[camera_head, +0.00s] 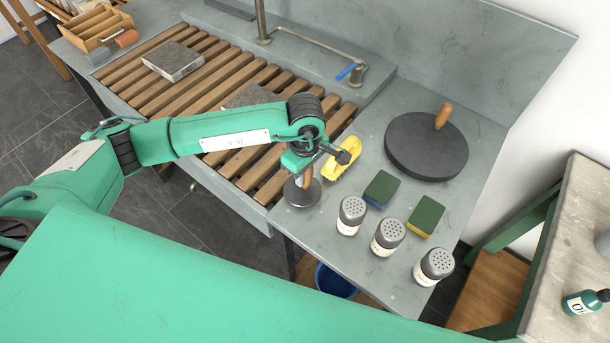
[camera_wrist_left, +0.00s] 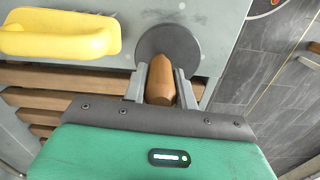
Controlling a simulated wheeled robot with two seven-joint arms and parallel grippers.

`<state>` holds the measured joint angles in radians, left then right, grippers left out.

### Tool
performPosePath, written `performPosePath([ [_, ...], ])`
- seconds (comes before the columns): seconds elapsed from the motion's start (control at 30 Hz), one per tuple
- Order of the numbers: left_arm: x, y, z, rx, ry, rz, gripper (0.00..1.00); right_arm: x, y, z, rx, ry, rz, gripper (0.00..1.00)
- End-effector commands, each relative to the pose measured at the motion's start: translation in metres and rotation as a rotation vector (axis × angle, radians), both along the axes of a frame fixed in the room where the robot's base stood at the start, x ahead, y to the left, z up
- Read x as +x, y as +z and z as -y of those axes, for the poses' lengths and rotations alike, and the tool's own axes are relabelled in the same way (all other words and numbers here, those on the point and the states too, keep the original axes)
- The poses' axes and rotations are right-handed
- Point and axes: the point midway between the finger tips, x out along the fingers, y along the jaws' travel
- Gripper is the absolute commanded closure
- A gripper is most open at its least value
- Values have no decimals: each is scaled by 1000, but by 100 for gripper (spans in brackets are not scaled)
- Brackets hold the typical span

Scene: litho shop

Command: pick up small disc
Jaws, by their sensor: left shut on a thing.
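The small disc (camera_head: 302,194) is a dark grey round plate with an upright wooden handle (camera_wrist_left: 161,80). It sits at the front left of the grey counter, beside the slatted rack. My left gripper (camera_head: 307,160) is above it, shut on the wooden handle. In the left wrist view the fingers of the left gripper (camera_wrist_left: 162,88) press on both sides of the handle, and the small disc (camera_wrist_left: 168,45) shows behind it. I cannot tell whether the disc touches the counter. My right gripper is not in view.
A yellow object (camera_head: 341,160) lies close behind the small disc. A large disc (camera_head: 428,148) with a wooden handle stands at the back right. Two green sponges (camera_head: 382,188) and several shakers (camera_head: 351,215) stand to the right. A wooden slatted rack (camera_head: 190,95) with stone slabs is at left.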

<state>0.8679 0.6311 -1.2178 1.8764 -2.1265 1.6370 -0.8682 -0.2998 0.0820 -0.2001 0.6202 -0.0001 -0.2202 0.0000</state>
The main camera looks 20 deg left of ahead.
Motion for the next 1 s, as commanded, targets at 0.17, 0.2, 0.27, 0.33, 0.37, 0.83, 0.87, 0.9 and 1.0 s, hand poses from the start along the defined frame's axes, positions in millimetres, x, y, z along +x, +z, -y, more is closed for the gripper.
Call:
performPosePath([
  [0.17, 2, 28, 0, -2, -2, 7, 100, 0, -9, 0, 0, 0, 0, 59],
  [0.2, 2, 36, 0, -3, -1, 9, 100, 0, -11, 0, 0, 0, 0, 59],
  [0.27, 1, 50, 0, -2, -4, 9, 100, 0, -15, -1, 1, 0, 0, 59],
  [0.33, 2, 69, 1, -3, -2, 10, 100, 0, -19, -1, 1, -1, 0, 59],
  [0.37, 1, 77, 0, -2, -3, 10, 100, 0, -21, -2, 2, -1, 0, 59],
  [0.83, 1, 174, 0, -1, 0, 4, 100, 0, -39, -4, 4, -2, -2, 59],
  [0.87, 1, 177, 0, -2, 0, 4, 100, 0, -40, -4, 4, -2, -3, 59],
  [0.9, 1, 180, 0, -2, 0, 4, 100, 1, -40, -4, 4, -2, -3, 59],
  [1.0, 0, 186, 0, 0, -1, 2, 100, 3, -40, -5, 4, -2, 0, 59],
])
